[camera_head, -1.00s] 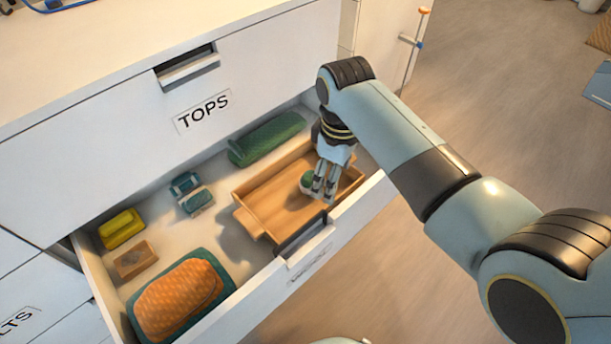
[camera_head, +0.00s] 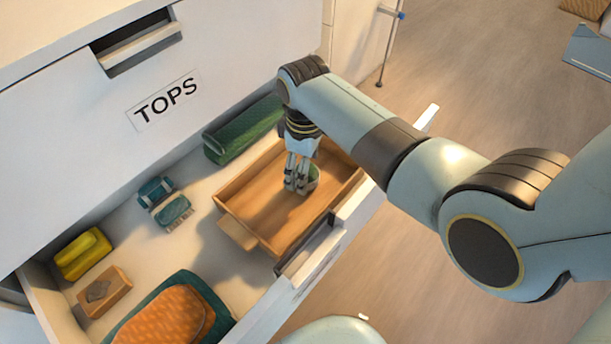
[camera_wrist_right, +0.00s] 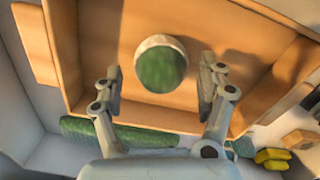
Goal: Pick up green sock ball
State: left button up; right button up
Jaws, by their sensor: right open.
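The green sock ball (camera_head: 313,174), with a pale band along one side, sits in a wooden tray (camera_head: 238,232) inside the open drawer. My right gripper (camera_head: 297,187) points down into the tray, and its fingers partly cover the ball in the head view. In the right wrist view the ball (camera_wrist_right: 162,68) shows whole, roughly centred between the two spread fingers of the gripper (camera_wrist_right: 160,72). Gaps show on both sides of it. The gripper is open and empty. My left gripper is not in view.
The drawer also holds a green case (camera_head: 243,131), teal items (camera_head: 165,203), a yellow item (camera_head: 83,252), a small wooden box (camera_head: 104,291) and an orange bundle (camera_head: 165,318) on a teal base. The tray walls and drawer front (camera_head: 270,318) stand close around the gripper.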

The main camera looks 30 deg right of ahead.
notch_tip(320, 180, down, 3)
jog(key=shift+f+b, duration=0.2)
jog(key=shift+b, duration=0.25)
jog(key=c, duration=1.2)
